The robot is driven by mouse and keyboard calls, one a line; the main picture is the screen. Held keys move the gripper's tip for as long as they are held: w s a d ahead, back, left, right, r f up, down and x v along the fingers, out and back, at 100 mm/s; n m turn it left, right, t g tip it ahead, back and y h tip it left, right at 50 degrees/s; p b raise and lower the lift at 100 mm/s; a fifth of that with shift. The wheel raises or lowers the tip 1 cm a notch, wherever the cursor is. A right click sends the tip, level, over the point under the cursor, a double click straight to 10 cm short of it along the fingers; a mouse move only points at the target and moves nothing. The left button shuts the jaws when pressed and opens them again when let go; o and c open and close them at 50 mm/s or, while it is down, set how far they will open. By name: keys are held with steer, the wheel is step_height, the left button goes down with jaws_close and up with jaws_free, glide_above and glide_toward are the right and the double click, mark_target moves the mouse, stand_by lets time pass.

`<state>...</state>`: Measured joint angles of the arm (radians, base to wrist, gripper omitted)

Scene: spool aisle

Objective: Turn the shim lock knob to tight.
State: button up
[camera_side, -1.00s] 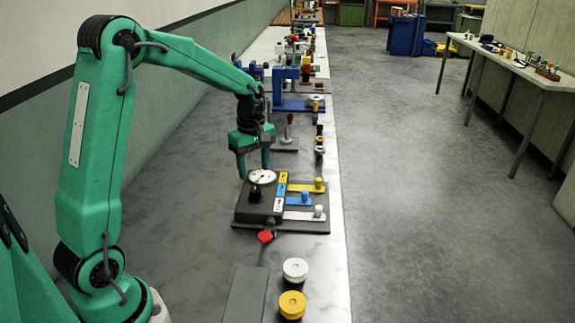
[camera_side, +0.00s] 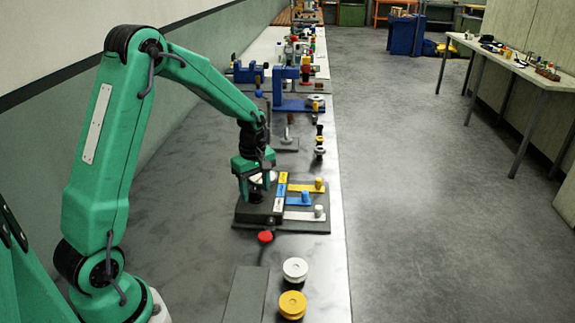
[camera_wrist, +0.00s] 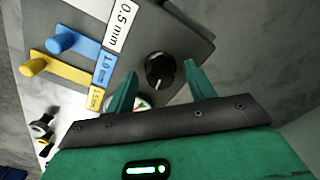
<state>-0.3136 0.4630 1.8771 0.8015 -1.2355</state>
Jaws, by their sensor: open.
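The dark shim box (camera_side: 247,213) sits on the bench, with a black knob (camera_wrist: 160,70) on its top; I take this as the shim lock knob. In the wrist view a small pale mark shows on the knob's near edge; its setting is unreadable. My gripper (camera_side: 256,192) is open over the box, fingers pointing down. In the wrist view the knob appears between the two fingertips, with gaps on both sides; I cannot tell whether they reach its height. The white dial (camera_wrist: 142,103) is partly hidden behind a finger.
Yellow (camera_side: 319,185), blue (camera_side: 305,198) and white (camera_side: 318,211) pegs on tabs stand right of the box, beside labels including 0.5 mm (camera_wrist: 122,22). White (camera_side: 295,269) and yellow (camera_side: 292,304) spools stand nearer. Blue fixtures (camera_side: 296,104) stand beyond.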

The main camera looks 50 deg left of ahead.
steer(key=shift+f, duration=0.4)
steer(key=shift+c, duration=0.2)
steer(key=c, duration=0.9)
steer(key=shift+c, duration=0.2)
